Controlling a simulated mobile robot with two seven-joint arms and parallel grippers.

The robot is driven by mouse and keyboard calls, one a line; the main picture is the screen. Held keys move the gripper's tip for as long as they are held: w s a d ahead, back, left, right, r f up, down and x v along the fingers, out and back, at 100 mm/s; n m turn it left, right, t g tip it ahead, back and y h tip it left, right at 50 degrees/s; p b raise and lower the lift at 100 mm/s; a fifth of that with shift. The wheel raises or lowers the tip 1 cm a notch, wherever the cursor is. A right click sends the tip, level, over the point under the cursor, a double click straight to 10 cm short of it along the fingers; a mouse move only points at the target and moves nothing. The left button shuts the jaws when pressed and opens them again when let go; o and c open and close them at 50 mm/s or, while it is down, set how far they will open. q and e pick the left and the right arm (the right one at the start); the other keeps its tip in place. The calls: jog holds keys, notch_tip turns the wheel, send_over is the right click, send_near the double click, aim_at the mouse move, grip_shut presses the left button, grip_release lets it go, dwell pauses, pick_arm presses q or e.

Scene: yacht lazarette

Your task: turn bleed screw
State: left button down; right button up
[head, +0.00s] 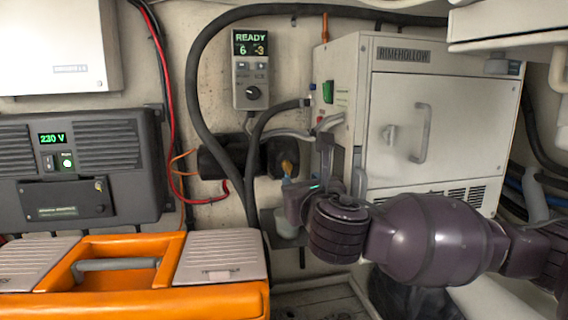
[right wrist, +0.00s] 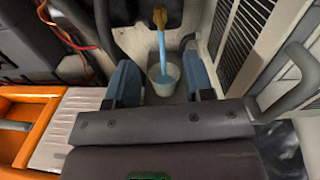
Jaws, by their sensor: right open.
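A yellow-brass fitting (head: 287,168), which looks like the bleed screw, sits on a dark round body on the wall, left of the white cabinet. It also shows at the top of the right wrist view (right wrist: 160,16). A thin light-blue tube or stream (right wrist: 162,48) runs from it down into a small pale cup (right wrist: 165,80). The cup (head: 288,226) is partly hidden by my gripper in the head view. My right gripper (head: 341,160) is open in front of the fitting. In the wrist view its fingers (right wrist: 157,60) stand apart, the fitting beyond them. My left gripper is not in view.
The white cabinet (head: 385,150) with a grey handle stands close on the right. An orange case (head: 150,300) fills the lower left. A thick dark hose (head: 197,100) loops around the controller (head: 251,70) reading READY. A dark 230 V unit (head: 85,165) is at left.

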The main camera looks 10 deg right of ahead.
aim_at(289, 168)
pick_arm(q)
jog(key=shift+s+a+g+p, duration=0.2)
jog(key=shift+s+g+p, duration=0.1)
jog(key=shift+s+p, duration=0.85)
pick_arm(e)
jog(key=w, duration=1)
jog(key=shift+w+r, duration=0.1)
jog(key=shift+w, duration=0.2)
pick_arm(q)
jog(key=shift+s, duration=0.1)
pick_arm(e)
grip_shut()
